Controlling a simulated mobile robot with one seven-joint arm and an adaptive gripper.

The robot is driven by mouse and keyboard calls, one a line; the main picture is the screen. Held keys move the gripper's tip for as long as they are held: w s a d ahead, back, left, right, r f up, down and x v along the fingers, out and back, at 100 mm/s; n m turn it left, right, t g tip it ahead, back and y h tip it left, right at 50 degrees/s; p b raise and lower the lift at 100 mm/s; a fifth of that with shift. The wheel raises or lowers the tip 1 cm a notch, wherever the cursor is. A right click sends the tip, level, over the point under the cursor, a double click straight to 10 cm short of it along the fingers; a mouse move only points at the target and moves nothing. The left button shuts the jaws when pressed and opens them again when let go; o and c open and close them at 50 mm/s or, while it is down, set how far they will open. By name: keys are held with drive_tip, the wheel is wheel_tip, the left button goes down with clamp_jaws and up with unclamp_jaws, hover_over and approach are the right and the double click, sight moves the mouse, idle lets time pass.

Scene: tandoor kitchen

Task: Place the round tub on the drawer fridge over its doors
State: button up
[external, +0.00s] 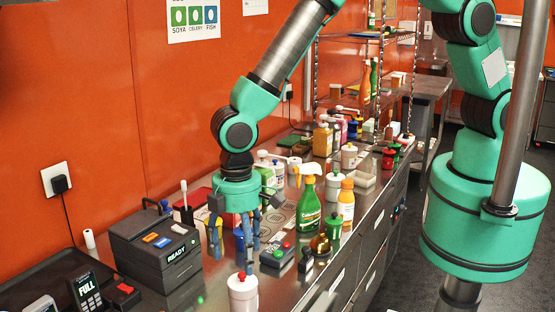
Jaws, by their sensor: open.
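My gripper (236,246) points down over the steel counter, fingers spread, with nothing visible held between them. The counter is the top of a long steel unit with drawer or door fronts (372,250) along its right side, which I take as the drawer fridge. Which thing is the round tub is not certain. A white round container with a red top (243,293) stands in front of my gripper, cut by the lower picture edge.
A green spray bottle (309,208) and an orange-labelled bottle (346,203) stand right of my gripper. A dark box reading READY (170,262) stands left. Small button boxes (277,258) lie close to the fingers. Many bottles crowd the back; a wire rack rises there.

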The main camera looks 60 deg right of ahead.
drive_tip(key=shift+w+d+r, duration=0.25)
drive_tip(key=shift+r, duration=0.2)
drive_tip(key=w+d+r+m+t+y, duration=0.1)
drive_tip(key=w+d+r+m, duration=0.15)
drive_tip(key=d+r, duration=1.15)
drive_tip(key=w+d+r+m+t, duration=0.1)
drive_tip(key=w+d+r+m, duration=0.15)
drive_tip(key=d+r, duration=1.2)
drive_tip(key=s+d+r+m+t, duration=0.1)
drive_tip(key=s+d+r+m, duration=0.1)
drive_tip(key=s+d, duration=0.4)
drive_tip(key=s+d+r+m+t, duration=0.1)
drive_tip(key=s+d+r, duration=0.4)
drive_tip(key=d, duration=0.5)
drive_tip(key=s+d+r+m+t+h, duration=0.1)
drive_tip(key=s+d+r, duration=0.3)
drive_tip(key=s+d, duration=0.4)
drive_tip(key=shift+s+d+m+t, duration=0.2)
drive_tip(key=shift+s+m+t, duration=0.2)
drive_tip(key=shift+s+m, duration=0.35)
drive_tip(key=shift+w, duration=0.1)
